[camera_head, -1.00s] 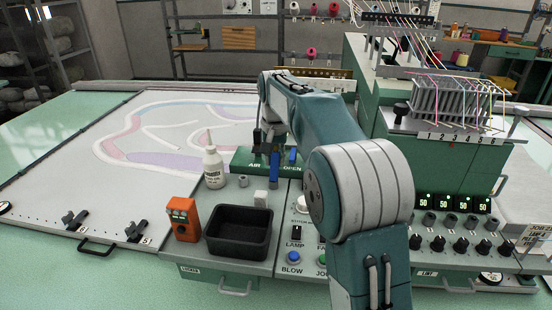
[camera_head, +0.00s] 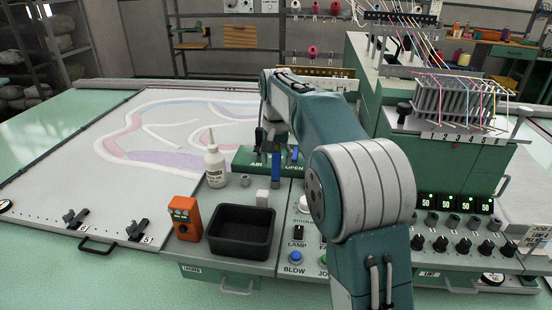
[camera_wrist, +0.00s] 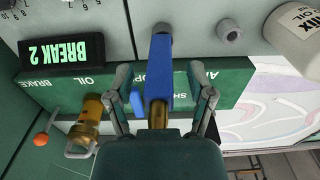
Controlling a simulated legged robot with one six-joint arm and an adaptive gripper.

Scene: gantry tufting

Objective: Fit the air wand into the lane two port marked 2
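The air wand, a blue shaft with a brass section, shows in the wrist view (camera_wrist: 160,75) and upright in the head view (camera_head: 276,168). Its blue end overlaps a grey round socket on the panel; whether it is inside or above it I cannot tell. My gripper (camera_wrist: 165,88) has its fingers apart on both sides of the wand, with gaps visible. It also shows in the head view (camera_head: 270,140), partly hidden by my arm. A numbered strip with a 2 (camera_head: 458,138) is on the machine at right. I cannot make out the lane two port.
A brass valve (camera_wrist: 88,122) and a display reading BREAK 2 (camera_wrist: 62,54) are near the gripper. The cloth bed lies left.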

